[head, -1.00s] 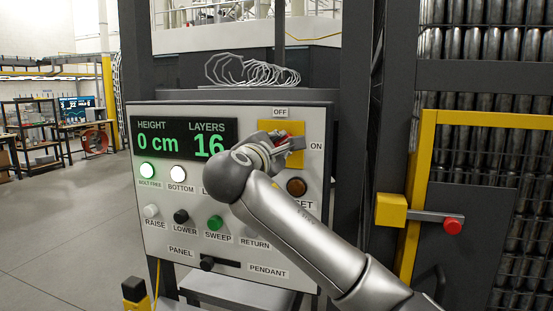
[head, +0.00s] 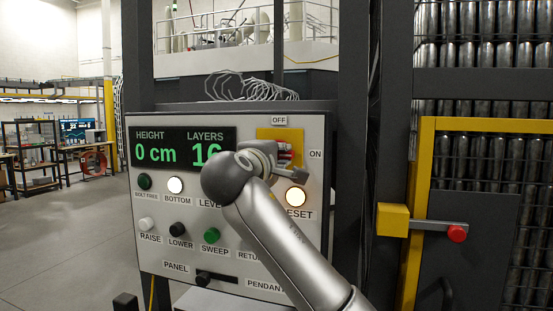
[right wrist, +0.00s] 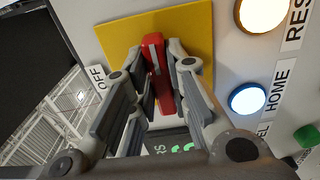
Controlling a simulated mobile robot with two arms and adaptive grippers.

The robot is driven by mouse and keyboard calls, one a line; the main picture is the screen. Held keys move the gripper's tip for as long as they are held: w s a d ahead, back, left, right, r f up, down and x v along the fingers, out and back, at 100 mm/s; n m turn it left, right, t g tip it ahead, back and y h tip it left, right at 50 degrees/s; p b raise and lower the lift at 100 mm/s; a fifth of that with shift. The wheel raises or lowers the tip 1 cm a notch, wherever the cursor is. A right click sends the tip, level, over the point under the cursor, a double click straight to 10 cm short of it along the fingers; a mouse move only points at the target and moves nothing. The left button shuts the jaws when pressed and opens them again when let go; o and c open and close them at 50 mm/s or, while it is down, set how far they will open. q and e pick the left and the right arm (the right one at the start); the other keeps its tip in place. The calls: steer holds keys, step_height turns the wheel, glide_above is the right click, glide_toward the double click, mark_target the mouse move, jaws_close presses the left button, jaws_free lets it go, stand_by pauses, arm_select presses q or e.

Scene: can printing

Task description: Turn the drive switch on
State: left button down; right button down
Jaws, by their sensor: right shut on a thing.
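The drive switch (right wrist: 158,78) is a red handle with a grey stripe on a yellow plate (right wrist: 115,42). In the head view the yellow plate (head: 267,134) sits at the panel's upper right, with OFF above it and ON to its right. The handle's long side runs sideways across the panel, roughly in line with ON. My right gripper (right wrist: 163,85) has its fingers on both sides of the red handle and is shut on it. In the head view my right gripper (head: 287,165) hides most of the handle. My left gripper is not in view.
The control panel (head: 152,250) has a display reading 0 cm and lamps. The RESET lamp (head: 296,197) and the BOTTOM lamp (head: 175,185) are lit. Buttons sit below my arm. A yellow-framed gate (head: 427,170) with a red knob (head: 457,233) stands at the right.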

steer(key=shift+f, duration=0.1)
stand_by(0.3)
steer(key=c, duration=1.4)
jaws_free()
steer(key=v, duration=1.2)
